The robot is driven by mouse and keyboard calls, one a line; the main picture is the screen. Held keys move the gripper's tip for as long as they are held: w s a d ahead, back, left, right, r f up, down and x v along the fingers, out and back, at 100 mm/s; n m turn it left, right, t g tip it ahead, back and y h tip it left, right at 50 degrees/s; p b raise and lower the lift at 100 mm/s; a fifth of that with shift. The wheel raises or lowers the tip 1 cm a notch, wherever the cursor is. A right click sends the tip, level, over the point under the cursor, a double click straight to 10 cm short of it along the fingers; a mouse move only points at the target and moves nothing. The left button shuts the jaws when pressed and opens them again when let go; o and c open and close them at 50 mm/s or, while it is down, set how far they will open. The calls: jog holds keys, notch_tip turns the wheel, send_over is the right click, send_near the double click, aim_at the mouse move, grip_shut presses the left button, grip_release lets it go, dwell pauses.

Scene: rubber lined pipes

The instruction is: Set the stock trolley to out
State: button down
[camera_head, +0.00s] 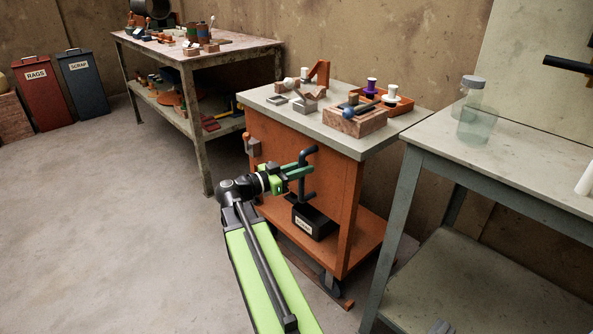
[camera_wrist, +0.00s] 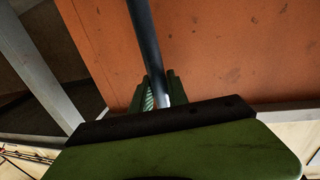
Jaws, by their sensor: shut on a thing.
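The stock trolley (camera_head: 335,190) is an orange cabinet-like cart with a pale top, standing between two benches. A dark upright bar handle (camera_head: 308,155) is on its near side. My gripper (camera_head: 303,172) is shut on this handle, its green fingers around the bar. In the wrist view the handle (camera_wrist: 142,30) runs down between the fingers (camera_wrist: 159,90), in front of the trolley's orange panel (camera_wrist: 230,50). The lower end of the handle is hidden there by my gripper body.
Blocks, spools and an orange tray (camera_head: 402,104) sit on the trolley top. A black labelled bin (camera_head: 314,221) is on its lower shelf. A grey bench (camera_head: 520,150) with a jar (camera_head: 475,125) stands close on the right, a cluttered workbench (camera_head: 240,47) behind left. The left floor is clear.

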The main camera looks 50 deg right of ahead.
jog(key=shift+s, duration=0.45)
jog(key=c, duration=1.3)
grip_release()
jog(key=v, duration=1.7)
jog(key=shift+w+a, duration=0.3)
jog(key=shift+r, duration=0.2)
